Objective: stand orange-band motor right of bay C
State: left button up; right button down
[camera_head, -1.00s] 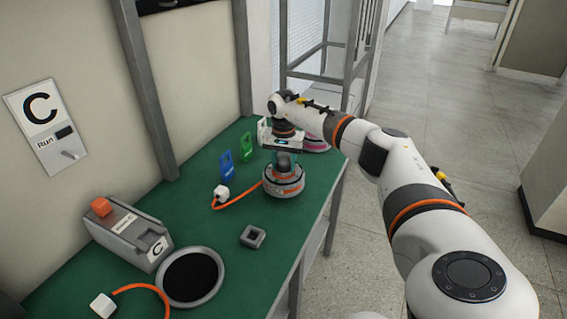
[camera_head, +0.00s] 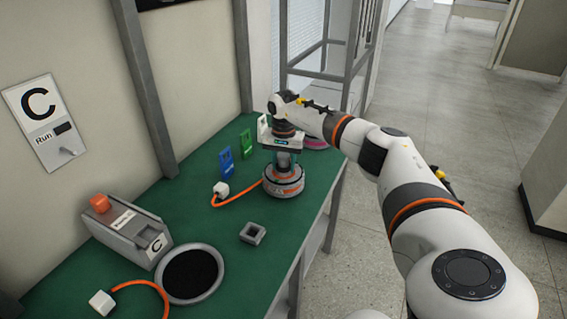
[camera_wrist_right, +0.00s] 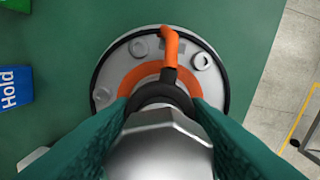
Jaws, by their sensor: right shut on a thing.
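The orange-band motor (camera_head: 284,181) is a round grey drum with a reddish-orange band, upright on the green bench, right of the bay C box and ring. An orange cable runs left from it to a white plug (camera_head: 221,189). My right gripper (camera_head: 284,160) is above the motor, shut on its upright shaft. In the right wrist view the teal fingers (camera_wrist_right: 163,118) flank the silver shaft (camera_wrist_right: 160,145), with the motor's orange-ringed top (camera_wrist_right: 133,78) below. The motor's underside is hidden. My left gripper is not in view.
The bay C sign (camera_head: 46,118) hangs on the wall above a grey box (camera_head: 128,232) and a black-centred ring (camera_head: 190,274). A blue tag (camera_head: 226,166), a green tag (camera_head: 246,144) and a small square socket (camera_head: 253,233) are nearby. A pink-banded thing (camera_head: 316,143) is partly hidden behind my gripper.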

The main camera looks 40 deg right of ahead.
jog(key=shift+f, duration=0.4)
jog(key=c, duration=1)
grip_release()
jog(key=o, duration=0.3)
jog(key=shift+a+r, duration=0.1)
jog(key=shift+s+f+b, duration=0.1)
jog(key=shift+f+b, duration=0.1)
jog(key=shift+b, duration=0.1)
notch_tip(320, 180, up, 12)
jog(key=shift+r+b, duration=0.15)
jog(key=shift+b, duration=0.3)
jog(key=shift+r, duration=0.1)
